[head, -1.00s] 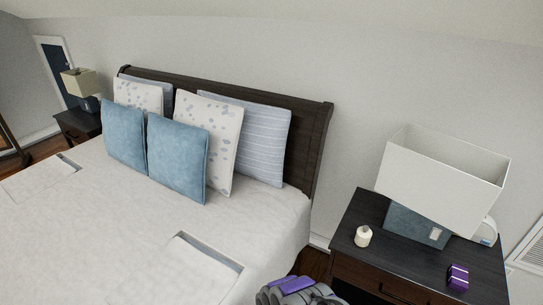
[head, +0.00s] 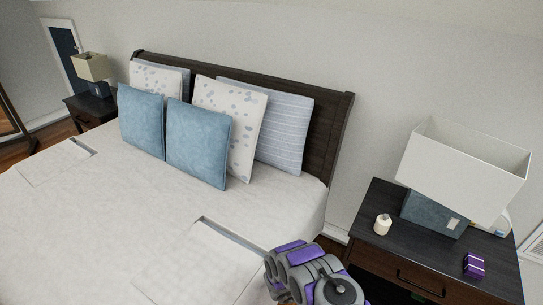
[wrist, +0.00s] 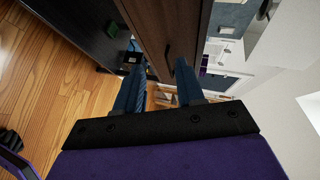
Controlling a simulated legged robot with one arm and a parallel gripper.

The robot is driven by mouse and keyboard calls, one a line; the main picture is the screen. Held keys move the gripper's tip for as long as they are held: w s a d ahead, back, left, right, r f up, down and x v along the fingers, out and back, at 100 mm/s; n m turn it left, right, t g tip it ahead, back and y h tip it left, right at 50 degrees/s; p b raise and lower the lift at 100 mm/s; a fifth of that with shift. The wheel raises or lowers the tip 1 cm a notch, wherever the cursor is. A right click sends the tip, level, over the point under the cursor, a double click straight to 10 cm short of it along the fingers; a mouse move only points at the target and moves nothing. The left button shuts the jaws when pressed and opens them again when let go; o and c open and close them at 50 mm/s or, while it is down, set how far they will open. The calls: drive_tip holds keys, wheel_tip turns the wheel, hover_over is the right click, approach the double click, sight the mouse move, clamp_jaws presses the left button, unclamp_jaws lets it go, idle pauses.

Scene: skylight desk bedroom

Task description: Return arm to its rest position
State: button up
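My gripper (wrist: 158,72) shows in the wrist view as two blue fingers, spread apart with a gap between them. Nothing is held in the gap. Dark brown wooden furniture lies beyond the fingertips. In the head view my grey and purple arm (head: 308,276) is at the bottom, between the bed and the right nightstand. My fingers cannot be made out there.
The bed (head: 110,225) fills the left and middle. The right nightstand (head: 400,250) is close to my arm and holds a lamp (head: 465,165), a small white jar (head: 382,224) and a purple box (head: 474,265). Wooden floor (wrist: 50,80) shows in the wrist view.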

drive_tip(key=w+a+r+n+t+y, duration=0.3)
drive_tip(key=w+r+n+y, duration=0.3)
drive_tip(key=w+r, duration=0.7)
drive_tip(key=s+a+r+n+g+y, duration=0.1)
drive_tip(key=s+a+r+n+y, duration=0.2)
drive_tip(key=r, duration=0.6)
drive_tip(key=s+a+r+n+y, duration=0.2)
drive_tip(key=a+r+n+y, duration=0.25)
drive_tip(key=r, duration=0.45)
drive_tip(key=s+a+r+n+g+y, duration=0.1)
drive_tip(key=s+a+r+n+g, duration=0.15)
drive_tip(key=s+r+n, duration=0.4)
drive_tip(key=s+a+r+n+g+y, duration=0.1)
drive_tip(key=s+a+r, duration=0.2)
drive_tip(key=s, duration=0.7)
drive_tip(key=s+d+r+n+g, duration=0.2)
drive_tip(key=s, duration=0.8)
drive_tip(key=s+d+r+n+g+h, duration=0.1)
drive_tip(key=s+d+n+g, duration=0.1)
drive_tip(key=s, duration=0.9)
drive_tip(key=s+d+r+n+g+h, duration=0.1)
drive_tip(key=s+n, duration=0.3)
drive_tip(key=s, duration=0.6)
drive_tip(key=shift+s+d+r+g, duration=0.4)
drive_tip(key=shift+r+g, duration=0.15)
drive_tip(key=shift+r, duration=0.3)
drive_tip(key=shift+a, duration=0.2)
